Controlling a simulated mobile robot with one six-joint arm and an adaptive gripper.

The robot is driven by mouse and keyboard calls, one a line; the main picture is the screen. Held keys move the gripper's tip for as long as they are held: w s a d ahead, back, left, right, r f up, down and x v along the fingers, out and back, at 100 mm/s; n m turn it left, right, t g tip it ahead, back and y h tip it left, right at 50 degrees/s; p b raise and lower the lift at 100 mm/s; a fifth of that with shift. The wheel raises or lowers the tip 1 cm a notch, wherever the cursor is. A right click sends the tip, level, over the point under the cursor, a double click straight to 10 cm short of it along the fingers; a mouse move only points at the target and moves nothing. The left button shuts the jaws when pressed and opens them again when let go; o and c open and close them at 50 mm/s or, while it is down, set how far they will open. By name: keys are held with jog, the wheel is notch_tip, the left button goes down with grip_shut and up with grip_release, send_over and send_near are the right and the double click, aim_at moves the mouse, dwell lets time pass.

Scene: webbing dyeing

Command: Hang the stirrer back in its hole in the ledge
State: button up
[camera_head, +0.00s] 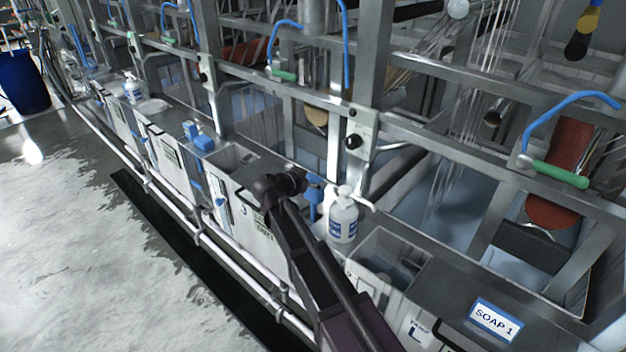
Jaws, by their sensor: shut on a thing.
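My gripper (296,182) is at the end of my dark arm, above the grey ledge and left of a white pump bottle (343,222). Its fingers are small and dark here, and the wrist partly hides them. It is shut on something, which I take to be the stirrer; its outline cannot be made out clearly. A blue piece (314,194) shows just right of the gripper, and I cannot tell whether it is part of the held thing. The hole in the ledge cannot be picked out.
Open grey tanks line the ledge, one (385,262) beside a "SOAP 1" label (494,320). A blue fitting (199,136) stands farther left. Metal frames with green-handled blue hooks (555,174) rise behind. White pipes (205,240) run along the front. The floor (80,235) is clear.

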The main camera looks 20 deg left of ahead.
aim_at(310, 196)
jog(key=shift+f+b, duration=2.9)
jog(key=shift+f, duration=0.25)
jog(key=o, duration=1)
jog(key=shift+r, duration=0.1)
